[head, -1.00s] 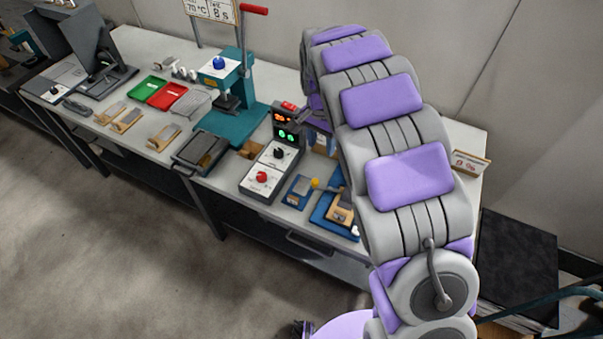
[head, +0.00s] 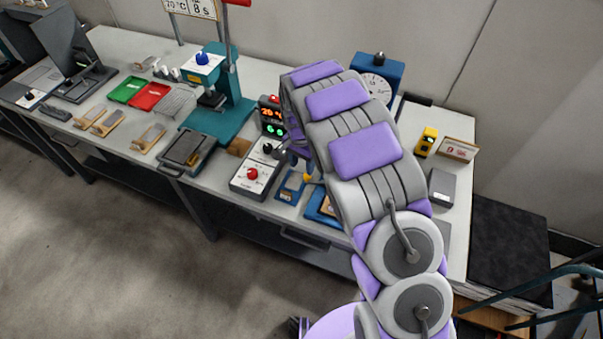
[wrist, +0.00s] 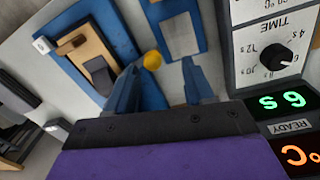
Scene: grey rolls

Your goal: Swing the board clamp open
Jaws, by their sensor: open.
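The board clamp is a blue fixture (wrist: 62,66) in the wrist view, holding a tan wooden piece (wrist: 72,22) with a dark grey block on it. A yellow ball (wrist: 152,60), apparently the clamp's handle knob, shows at its right side. My gripper (wrist: 159,68) is open, its two bluish fingers spread with the ball between their tips in the picture, nearer the left one. I cannot tell whether they touch it. In the head view the fixture (head: 318,207) and the ball (head: 308,177) show beside my arm, which hides part of the fixture and my gripper.
A control box (head: 257,170) with knobs and lit displays stands close left of the fixture; it shows at the right in the wrist view (wrist: 240,60). A small blue frame (head: 290,187) lies between. A teal press (head: 215,115) stands farther left. A blue dial box (head: 378,75) stands behind my arm.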

